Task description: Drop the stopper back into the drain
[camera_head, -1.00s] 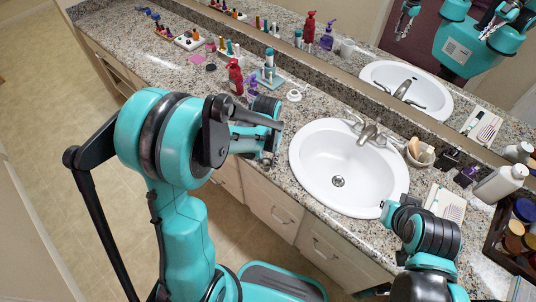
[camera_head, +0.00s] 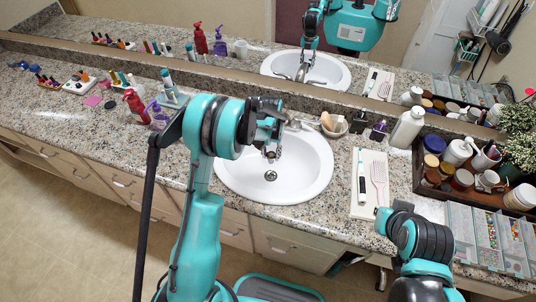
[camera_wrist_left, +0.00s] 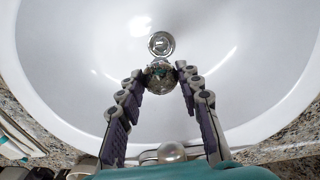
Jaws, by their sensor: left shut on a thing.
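My left gripper (camera_head: 271,154) hangs over the white sink basin (camera_head: 312,178), with its fingers pointing down. The left wrist view shows its two fingers (camera_wrist_left: 159,74) closed on a shiny round metal stopper (camera_wrist_left: 158,79). The drain (camera_head: 270,175) is a metal ring in the bottom of the basin. It also shows in the left wrist view (camera_wrist_left: 161,43), just beyond the stopper. In that view the stopper slightly overlaps the drain's near edge. The height of the stopper above the drain is hard to tell. My right arm shows at the lower right, but its gripper is not visible.
The faucet (camera_head: 294,124) stands behind the basin, partly hidden by my left gripper. A red pump bottle (camera_head: 136,107) and a purple bottle (camera_head: 158,115) stand left.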

